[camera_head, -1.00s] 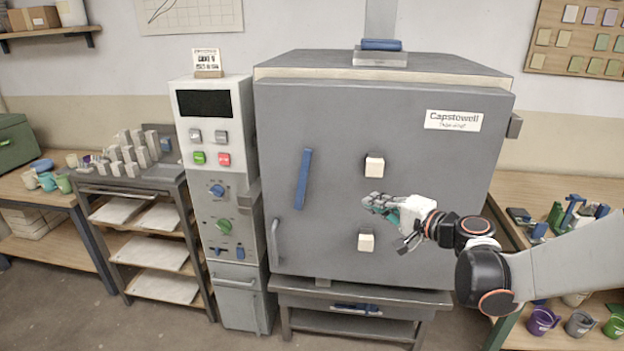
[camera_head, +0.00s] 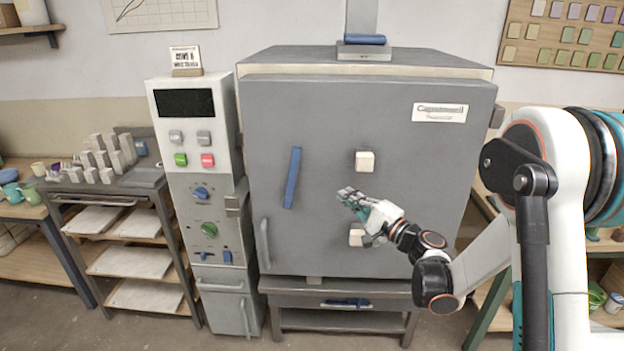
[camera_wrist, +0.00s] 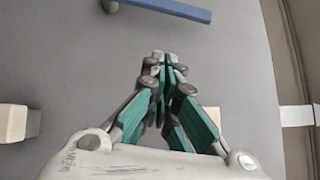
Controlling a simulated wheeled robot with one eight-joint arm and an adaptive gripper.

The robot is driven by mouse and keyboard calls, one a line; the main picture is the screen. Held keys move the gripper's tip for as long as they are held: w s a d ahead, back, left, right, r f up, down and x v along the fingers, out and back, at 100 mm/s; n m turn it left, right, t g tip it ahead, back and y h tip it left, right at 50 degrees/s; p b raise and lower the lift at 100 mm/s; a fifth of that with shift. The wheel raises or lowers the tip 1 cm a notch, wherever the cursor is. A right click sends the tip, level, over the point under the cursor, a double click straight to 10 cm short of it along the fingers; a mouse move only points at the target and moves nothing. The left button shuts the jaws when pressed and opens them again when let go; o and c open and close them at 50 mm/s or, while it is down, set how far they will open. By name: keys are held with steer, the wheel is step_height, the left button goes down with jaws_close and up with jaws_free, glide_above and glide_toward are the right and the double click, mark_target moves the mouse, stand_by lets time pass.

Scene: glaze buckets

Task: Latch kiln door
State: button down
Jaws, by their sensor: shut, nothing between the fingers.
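The grey kiln door (camera_head: 420,165) stands upright across the front of the kiln and looks closed or nearly so; I cannot tell how tightly. A blue bar handle (camera_head: 292,177) sits tilted slightly on its left part. It also shows at the top of the wrist view (camera_wrist: 170,10). A grey vertical pull (camera_head: 265,243) is at the door's lower left edge. My gripper (camera_head: 348,195) is in front of the door, to the right of the blue handle and apart from it. Its fingertips are together and empty, as the wrist view (camera_wrist: 165,62) also shows.
Two cream blocks protrude from the door, an upper one (camera_head: 365,161) and a lower one (camera_head: 356,235) close to my gripper. A control panel (camera_head: 200,200) stands left of the kiln. A rack with shelves (camera_head: 125,262) is further left.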

mark_target(292, 179)
steer(key=b+x, duration=0.2)
steer(key=x, duration=0.8)
steer(key=shift+w+a+f, duration=0.1)
steer(key=shift+w, duration=0.05)
steer(key=shift+a+r+b, duration=0.25)
steer(key=shift+a+b, duration=0.35)
steer(key=shift+a, duration=0.6)
steer(key=shift+a+r, duration=0.2)
steer(key=shift+a, duration=0.4)
